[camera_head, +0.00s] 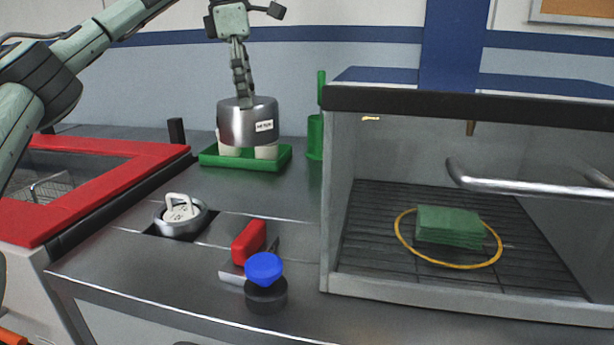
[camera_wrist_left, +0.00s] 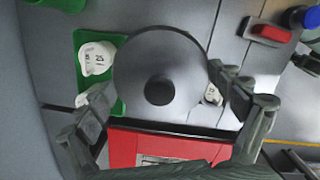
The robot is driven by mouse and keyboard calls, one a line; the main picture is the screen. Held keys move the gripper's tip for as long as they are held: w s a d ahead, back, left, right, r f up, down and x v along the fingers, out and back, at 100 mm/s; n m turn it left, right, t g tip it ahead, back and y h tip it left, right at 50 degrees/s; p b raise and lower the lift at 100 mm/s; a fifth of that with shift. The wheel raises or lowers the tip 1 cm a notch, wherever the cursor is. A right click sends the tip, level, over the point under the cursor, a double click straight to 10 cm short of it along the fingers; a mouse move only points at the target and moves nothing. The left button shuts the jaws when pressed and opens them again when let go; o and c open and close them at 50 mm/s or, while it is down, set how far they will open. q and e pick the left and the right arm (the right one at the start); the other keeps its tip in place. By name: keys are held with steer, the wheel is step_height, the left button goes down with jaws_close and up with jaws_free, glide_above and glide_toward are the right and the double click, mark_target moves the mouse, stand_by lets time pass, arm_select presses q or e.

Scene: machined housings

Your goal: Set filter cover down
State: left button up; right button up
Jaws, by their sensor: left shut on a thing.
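The filter cover (camera_head: 248,125), which I take to be the silver cylinder with a white label, hangs upright from my left gripper (camera_head: 243,98). It is over the green tray (camera_head: 212,158) at the back of the counter. White cups (camera_head: 229,150) show just below it; whether it touches them is unclear. In the left wrist view the cover (camera_wrist_left: 140,60) is a grey disc with a dark centre knob, and the fingers of my left gripper (camera_wrist_left: 165,97) lie on either side. The exact contact is unclear.
A round metal holder (camera_head: 196,228) with a white handled piece stands in front. A red block (camera_head: 249,241) and a blue-topped knob (camera_head: 264,268) lie nearer. A red-framed unit (camera_head: 150,163) is left; a glass-sided box (camera_head: 334,200) with green pads (camera_head: 448,225) is right.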

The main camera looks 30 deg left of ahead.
mark_target(261, 100)
arm_select(q)
steer(key=shift+w+d+f, duration=0.95)
steer(key=shift+w, duration=0.05)
steer(key=shift+w+d+f+b, duration=0.45)
steer(key=shift+w+d+f, duration=0.1)
steer(key=shift+w, duration=0.1)
steer(key=shift+w+d+f+p, duration=0.15)
steer(key=shift+w+d+f, duration=0.5)
steer(key=shift+w+f, duration=0.5)
steer(key=shift+w+d+f+p, duration=0.15)
steer(key=shift+w+d+f, duration=0.55)
steer(key=shift+f, duration=0.7)
steer(key=shift+w+d+f+p, duration=0.15)
steer(key=shift+w+d+f, duration=0.45)
steer(key=shift+w+f, duration=0.55)
arm_select(e)
steer(key=shift+s+f, duration=0.1)
steer(key=shift+s, duration=0.3)
arm_select(q)
steer(key=shift+s+f, duration=0.2)
steer(key=shift+f, duration=0.05)
steer(key=o, duration=1.2)
